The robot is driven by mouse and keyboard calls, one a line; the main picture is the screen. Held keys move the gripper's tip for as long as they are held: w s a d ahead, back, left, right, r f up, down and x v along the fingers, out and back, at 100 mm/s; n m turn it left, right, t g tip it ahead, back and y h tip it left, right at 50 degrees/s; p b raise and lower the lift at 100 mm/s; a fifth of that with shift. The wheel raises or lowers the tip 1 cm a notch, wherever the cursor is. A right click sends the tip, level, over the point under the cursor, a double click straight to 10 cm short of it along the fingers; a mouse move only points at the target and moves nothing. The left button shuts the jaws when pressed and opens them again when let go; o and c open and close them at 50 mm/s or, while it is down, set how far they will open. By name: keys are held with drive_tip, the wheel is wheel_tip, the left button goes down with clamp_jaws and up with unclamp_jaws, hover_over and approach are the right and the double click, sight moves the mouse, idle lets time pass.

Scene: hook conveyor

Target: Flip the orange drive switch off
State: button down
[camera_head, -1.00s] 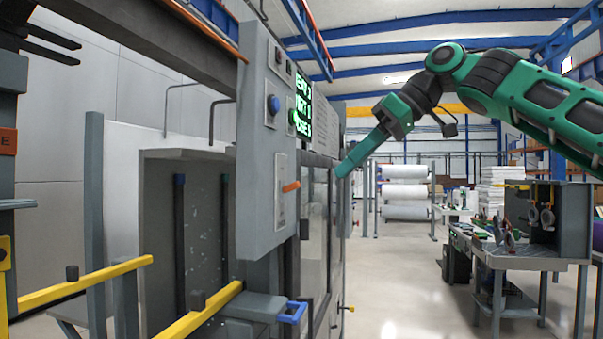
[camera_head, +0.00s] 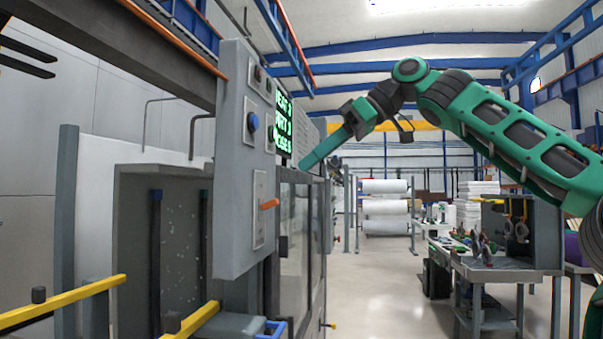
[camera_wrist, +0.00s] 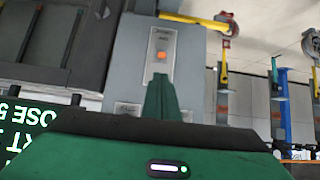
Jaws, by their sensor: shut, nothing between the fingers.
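The orange drive switch (camera_head: 269,204) is a short lever on a pale plate on the side of a grey control box (camera_head: 232,190). In the head view it sticks out to the right, tilted slightly upward. In the wrist view the orange switch (camera_wrist: 161,56) shows on its plate, just beyond my fingertips. My gripper (camera_head: 303,167) is green, shut and empty. In the head view its tip appears up and to the right of the switch. In the wrist view the closed fingers (camera_wrist: 160,80) point toward the switch, and no contact shows.
A blue button (camera_head: 253,122) and a green-lettered display (camera_head: 284,122) sit above the switch. Yellow rails (camera_head: 70,300) run at lower left. A workbench (camera_head: 500,265) stands at right. The floor between is clear.

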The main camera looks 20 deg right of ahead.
sight(270, 205)
drive_tip(key=x, duration=0.8)
drive_tip(key=shift+a+f, duration=0.15)
drive_tip(key=shift+f, duration=0.05)
drive_tip(key=shift+f, duration=0.15)
drive_tip(key=shift+t+y, duration=0.3)
drive_tip(key=shift+y, duration=0.1)
